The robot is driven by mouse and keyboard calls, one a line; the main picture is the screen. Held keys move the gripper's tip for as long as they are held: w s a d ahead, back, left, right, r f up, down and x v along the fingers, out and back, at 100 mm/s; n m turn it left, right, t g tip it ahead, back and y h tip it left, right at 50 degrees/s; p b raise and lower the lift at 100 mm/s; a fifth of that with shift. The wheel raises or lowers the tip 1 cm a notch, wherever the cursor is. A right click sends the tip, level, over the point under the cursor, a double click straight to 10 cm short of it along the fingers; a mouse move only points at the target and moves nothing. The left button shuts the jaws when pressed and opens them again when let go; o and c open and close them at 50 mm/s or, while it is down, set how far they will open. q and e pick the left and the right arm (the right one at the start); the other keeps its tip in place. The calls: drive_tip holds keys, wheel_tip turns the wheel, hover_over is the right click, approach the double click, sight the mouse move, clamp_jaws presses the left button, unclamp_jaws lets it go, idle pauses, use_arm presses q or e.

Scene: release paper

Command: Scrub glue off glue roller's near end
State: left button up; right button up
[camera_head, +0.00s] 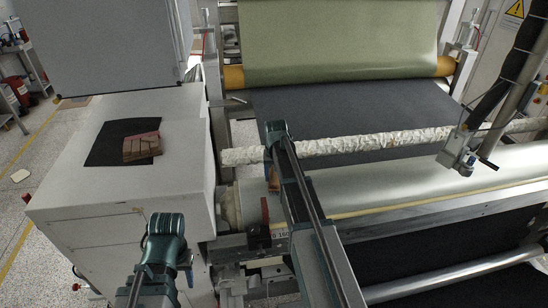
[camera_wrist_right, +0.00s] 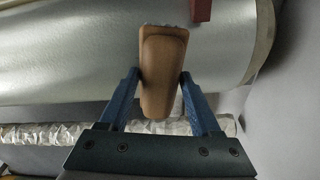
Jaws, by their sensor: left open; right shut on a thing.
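The long smooth pale roller (camera_head: 400,182), which I take for the glue roller, lies across the machine; it fills the upper part of the right wrist view (camera_wrist_right: 75,60). My right gripper (camera_head: 274,162) hangs over its left end in the head view. It is shut on a brown tool (camera_wrist_right: 162,75) with a smooth rounded handle, held between blue fingers. The tool's far edge looks pale and overlaps the roller in the wrist view; I cannot tell whether it touches. Glue is not clearly distinguishable. My left gripper (camera_head: 167,228) is open beside the white cabinet, its fingers barely visible.
A crumpled, wrapped roller (camera_head: 380,142) runs behind the smooth one. A dark mat (camera_head: 100,150) with brown blocks (camera_head: 141,147) lies on the white cabinet (camera_head: 70,190). A red-brown block (camera_wrist_right: 201,9) is near the roller in the wrist view. A metal bracket (camera_head: 458,150) stands at right.

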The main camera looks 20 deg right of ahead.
drive_tip(key=shift+s+a, duration=0.1)
drive_tip(key=shift+s, duration=0.4)
drive_tip(key=shift+w+d, duration=0.2)
drive_tip(key=shift+w, duration=0.55)
drive_tip(key=shift+w+d, duration=0.2)
drive_tip(key=shift+w, duration=0.65)
drive_tip(key=shift+w+d, duration=0.1)
drive_tip(key=shift+w, duration=0.3)
drive_tip(key=shift+w+d, duration=0.1)
drive_tip(key=shift+d, duration=0.25)
drive_tip(key=s, duration=0.3)
drive_tip(key=shift+a, duration=0.3)
drive_tip(key=shift+s+a, duration=0.2)
drive_tip(key=shift+s, duration=0.5)
drive_tip(key=shift+w+d, duration=0.2)
drive_tip(key=shift+w, duration=0.1)
drive_tip(key=w, duration=0.2)
drive_tip(key=shift+w+d, duration=0.25)
drive_tip(key=shift+w, duration=0.1)
drive_tip(key=shift+w+d, duration=0.1)
drive_tip(key=shift+w, duration=0.2)
wheel_tip(320, 180, up, 8)
drive_tip(key=p, duration=0.7)
drive_tip(key=shift+f, duration=0.25)
use_arm(q)
wheel_tip(320, 180, up, 7)
drive_tip(key=d, duration=0.1)
drive_tip(key=shift+w+r, duration=0.2)
drive_tip(key=shift+w, duration=0.25)
